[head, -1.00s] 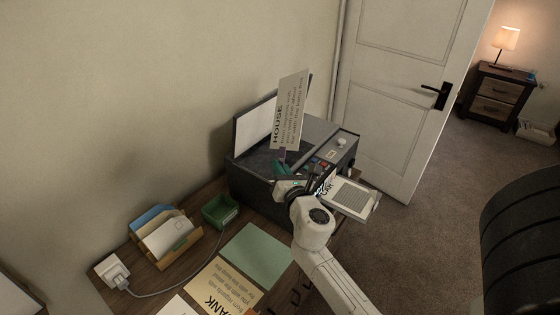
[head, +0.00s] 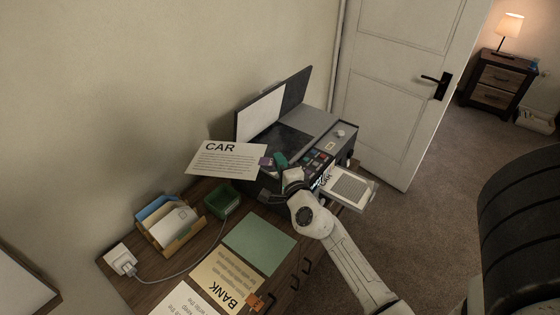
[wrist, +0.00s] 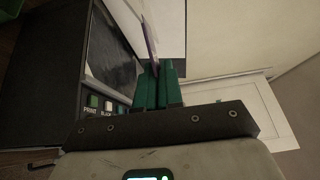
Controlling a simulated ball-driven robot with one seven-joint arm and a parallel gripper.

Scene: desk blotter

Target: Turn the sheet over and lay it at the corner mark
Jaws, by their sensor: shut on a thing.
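The sheet (head: 225,172) is white, with CAR and lines of text on its upward face. It is held in the air left of the printer's dark glass (head: 288,140), lying nearly flat with a slight tilt. My gripper (head: 272,163) is shut on its right edge, beside a small purple patch. In the wrist view, the green fingertips (wrist: 158,88) pinch the thin sheet (wrist: 149,42), seen edge-on. The printer's lid (head: 262,115) stands open with a white underside. I cannot make out a corner mark on the glass.
An output tray (head: 366,202) at the printer's right holds a printed CAR page. A green card (head: 258,243) and BANK page (head: 222,281) lie on the desk. A green box (head: 222,200), letter holder (head: 157,243) and plugged cable (head: 119,262) stand left.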

